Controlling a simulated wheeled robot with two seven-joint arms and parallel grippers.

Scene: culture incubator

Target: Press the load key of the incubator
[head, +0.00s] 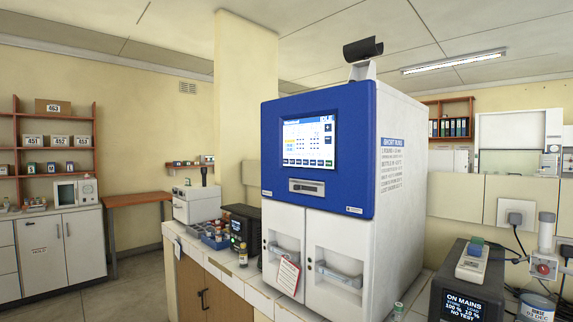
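The incubator (385,215) is a tall white cabinet with a blue upper front panel (350,120), standing on a tiled bench. A lit touch screen (309,142) on the blue panel shows a grid, with a row of small dark and green keys along its bottom edge. The key labels are too small to read, so I cannot tell which is the load key. Below the screen is a slot with a dark handle (307,187). Two white doors with handles are beneath. Neither of my grippers is in view.
A clipboard tag (288,276) hangs on the left door. Bottles and a blue tray (215,238) stand on the bench left of the incubator. A black power unit (467,295) and cables are at the right. Open floor lies at the left.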

